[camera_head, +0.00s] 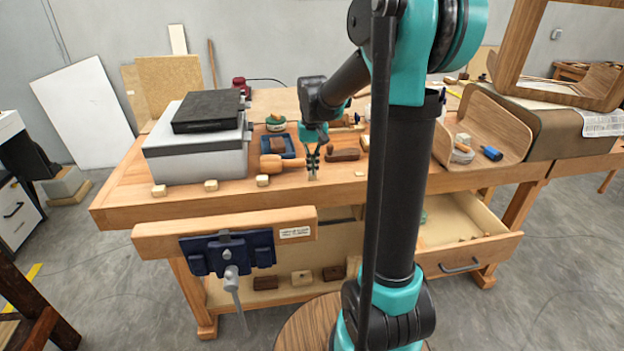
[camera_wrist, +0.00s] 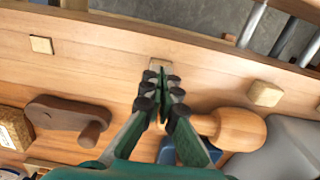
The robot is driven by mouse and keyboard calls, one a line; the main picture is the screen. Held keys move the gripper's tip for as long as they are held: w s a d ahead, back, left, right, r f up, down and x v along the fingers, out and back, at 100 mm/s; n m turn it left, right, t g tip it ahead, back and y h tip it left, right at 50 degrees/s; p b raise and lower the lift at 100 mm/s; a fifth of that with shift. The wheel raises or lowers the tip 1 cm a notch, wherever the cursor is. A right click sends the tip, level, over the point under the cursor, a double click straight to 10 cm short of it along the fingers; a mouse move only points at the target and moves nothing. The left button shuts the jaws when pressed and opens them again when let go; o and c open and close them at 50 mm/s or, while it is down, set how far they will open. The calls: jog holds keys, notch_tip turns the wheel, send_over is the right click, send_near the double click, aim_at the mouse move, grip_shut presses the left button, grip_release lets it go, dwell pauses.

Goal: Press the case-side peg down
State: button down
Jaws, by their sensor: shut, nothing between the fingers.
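Small pale square wooden pegs line the front of the bench top. One peg (camera_head: 263,180) stands proud near the right front corner of the grey case (camera_head: 195,155). It also shows in the wrist view (camera_wrist: 265,93), right of my gripper. Two more pegs stand in front of the case, the left one (camera_head: 158,190) near the bench's left end. My gripper (camera_head: 313,172) is shut and empty, pointing down at another peg. In the wrist view the fingertips (camera_wrist: 160,80) are close to that peg (camera_wrist: 160,63), which looks low; contact cannot be told.
A round-headed wooden mallet (camera_head: 285,163) lies close beside my gripper, on the case side. A dark wooden plane (camera_head: 343,154) lies on the other side. A blue tray (camera_head: 281,145) is behind. A vise (camera_head: 228,252) hangs at the front, and a drawer (camera_head: 470,245) stands open.

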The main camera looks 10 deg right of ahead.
jog(key=shift+f, duration=1)
jog(key=shift+r, duration=4)
